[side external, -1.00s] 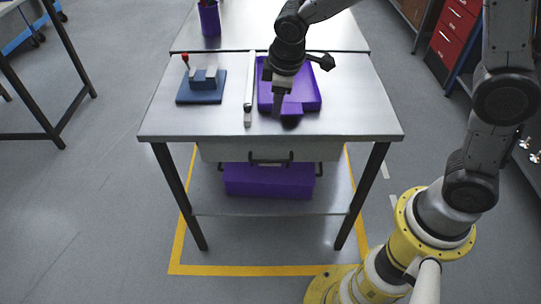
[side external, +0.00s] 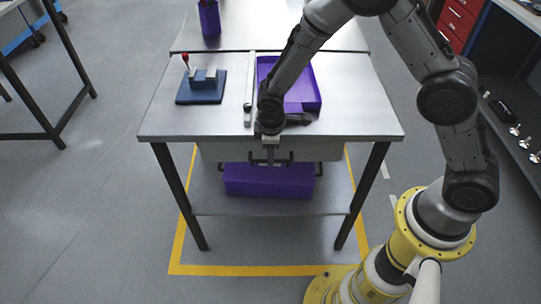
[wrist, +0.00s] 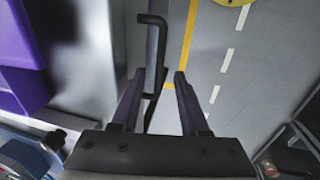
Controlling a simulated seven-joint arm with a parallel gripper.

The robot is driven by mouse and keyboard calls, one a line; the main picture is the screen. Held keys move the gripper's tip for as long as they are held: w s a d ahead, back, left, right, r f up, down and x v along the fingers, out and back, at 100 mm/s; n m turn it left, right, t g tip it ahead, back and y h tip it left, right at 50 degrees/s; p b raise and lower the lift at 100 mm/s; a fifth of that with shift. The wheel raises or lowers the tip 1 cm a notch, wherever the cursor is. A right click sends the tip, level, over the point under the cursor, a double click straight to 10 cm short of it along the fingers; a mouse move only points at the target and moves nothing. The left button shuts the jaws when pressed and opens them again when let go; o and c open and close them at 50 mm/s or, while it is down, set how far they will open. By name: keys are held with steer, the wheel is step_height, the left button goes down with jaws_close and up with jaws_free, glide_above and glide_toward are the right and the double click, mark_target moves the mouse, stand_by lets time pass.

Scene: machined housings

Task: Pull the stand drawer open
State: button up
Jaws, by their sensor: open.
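The stand's drawer (side external: 215,151) has a pale grey front under the tabletop and looks shut. Its black bar handle (side external: 286,161) shows on either side of my gripper (side external: 270,160). My gripper points down at the table's front edge, in front of the drawer, and hides the middle of the handle. In the wrist view my gripper (wrist: 158,80) is open. The black handle (wrist: 152,50) runs lengthwise into the gap between the fingers, nearer the left one. I cannot tell whether a finger touches it.
On the metal table (side external: 155,125) are a purple tray (side external: 312,88), a blue fixture (side external: 201,92) and a long pale bar (side external: 248,95). A purple bin (side external: 268,182) sits on the lower shelf. The floor in front is clear, with yellow tape (side external: 240,269).

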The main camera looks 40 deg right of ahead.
steer(key=shift+w+d+f, duration=0.1)
steer(key=shift+f, duration=0.6)
steer(key=shift+w+d+f, duration=0.1)
steer(key=shift+f, duration=0.55)
steer(key=shift+c, duration=0.2)
jaws_close()
steer(key=shift+r, duration=0.1)
